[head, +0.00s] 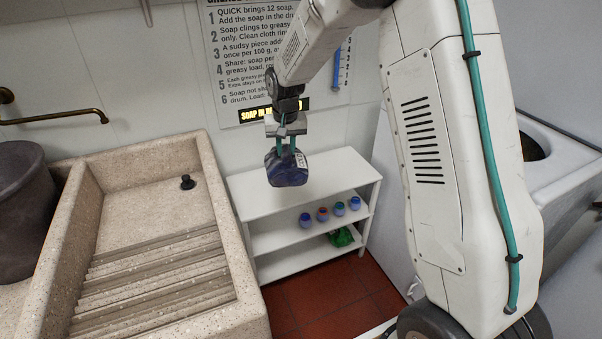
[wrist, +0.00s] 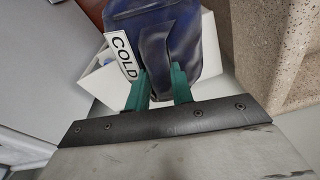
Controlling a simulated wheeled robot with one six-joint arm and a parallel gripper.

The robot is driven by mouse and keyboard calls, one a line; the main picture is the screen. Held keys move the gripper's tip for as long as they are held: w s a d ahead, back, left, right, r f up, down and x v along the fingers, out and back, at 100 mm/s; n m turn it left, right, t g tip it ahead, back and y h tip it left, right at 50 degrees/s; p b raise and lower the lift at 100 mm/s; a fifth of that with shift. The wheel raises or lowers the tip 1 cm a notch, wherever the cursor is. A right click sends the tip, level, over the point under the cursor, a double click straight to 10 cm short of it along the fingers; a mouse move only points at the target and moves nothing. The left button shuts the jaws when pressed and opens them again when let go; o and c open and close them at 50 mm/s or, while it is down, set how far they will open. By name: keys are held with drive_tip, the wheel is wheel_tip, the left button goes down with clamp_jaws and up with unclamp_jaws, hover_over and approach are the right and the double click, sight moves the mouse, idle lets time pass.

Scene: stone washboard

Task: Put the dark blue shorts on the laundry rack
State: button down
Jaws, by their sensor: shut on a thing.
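My gripper (head: 290,150) is shut on the dark blue shorts (head: 288,172) and holds them in the air above the white rack (head: 345,170). The shorts are a bunched bundle with a white tag on them. In the wrist view the shorts (wrist: 165,40) lie between the green fingers of my gripper (wrist: 160,80), and the tag (wrist: 122,57) reads COLD. The rack is a low white shelf unit with several levels. Its top shows no items, and part of it is hidden behind the shorts in the head view.
Several small blue jars with coloured tops (head: 323,214) stand on the middle shelf. A green cloth-like item (head: 341,237) lies below them. A speckled stone washboard sink (head: 225,250) stands left of the rack, with a dark bin (head: 22,215) farther left. A printed sign (head: 245,70) hangs behind.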

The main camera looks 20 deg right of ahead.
drive_tip(key=w+f+n, duration=0.1)
drive_tip(key=w+f, duration=0.1)
drive_tip(key=f, duration=0.7)
drive_tip(key=w+f+n, duration=0.2)
drive_tip(key=f, duration=0.7)
drive_tip(key=shift+w+a+f, duration=0.7)
drive_tip(key=shift+w+f, duration=0.15)
drive_tip(key=shift+w, duration=1.65)
drive_tip(key=shift+w+a+f, duration=0.75)
drive_tip(key=shift+w+f, duration=0.15)
drive_tip(key=shift+w, duration=1.6)
drive_tip(key=shift+w+a+f, duration=0.7)
drive_tip(key=shift+w+f, duration=0.15)
drive_tip(key=shift+w, duration=1.65)
drive_tip(key=shift+f, duration=0.2)
drive_tip(key=c, duration=1.3)
unclamp_jaws()
drive_tip(key=shift+o, duration=0.5)
drive_tip(key=shift+r, duration=0.1)
